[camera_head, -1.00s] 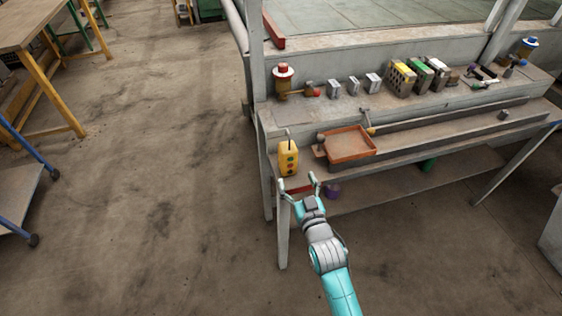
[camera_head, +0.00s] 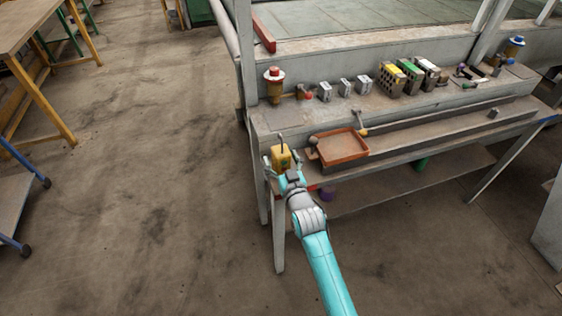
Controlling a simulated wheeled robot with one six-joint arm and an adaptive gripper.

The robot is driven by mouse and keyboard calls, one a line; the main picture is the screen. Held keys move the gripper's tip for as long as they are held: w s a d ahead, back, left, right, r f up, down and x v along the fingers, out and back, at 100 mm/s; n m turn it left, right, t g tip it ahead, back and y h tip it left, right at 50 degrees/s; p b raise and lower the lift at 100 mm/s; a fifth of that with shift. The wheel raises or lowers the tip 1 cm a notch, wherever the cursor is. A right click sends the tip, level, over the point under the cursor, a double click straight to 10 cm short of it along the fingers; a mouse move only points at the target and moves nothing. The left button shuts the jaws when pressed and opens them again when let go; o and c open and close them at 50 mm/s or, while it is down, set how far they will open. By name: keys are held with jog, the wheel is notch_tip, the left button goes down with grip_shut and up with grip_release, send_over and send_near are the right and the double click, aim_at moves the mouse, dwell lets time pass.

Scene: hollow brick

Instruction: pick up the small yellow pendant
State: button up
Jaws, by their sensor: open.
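The small yellow pendant (camera_head: 281,155), a control box, hangs upright at the left front corner of the workbench (camera_head: 300,118). In the earlier frame its face shows round buttons; now my gripper hides its lower part. My gripper (camera_head: 282,161) is open, with one finger to the left of the pendant and the other to its right. I cannot tell whether the fingers touch it.
An orange tray (camera_head: 342,147) lies on the bench just right of the pendant, with a hammer-like tool (camera_head: 357,122) by it. Grey blocks, perforated bricks (camera_head: 391,80) and a red-topped yellow device (camera_head: 274,84) stand on the upper ledge.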

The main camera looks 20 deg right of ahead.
grip_shut()
jog(key=shift+r, duration=0.15)
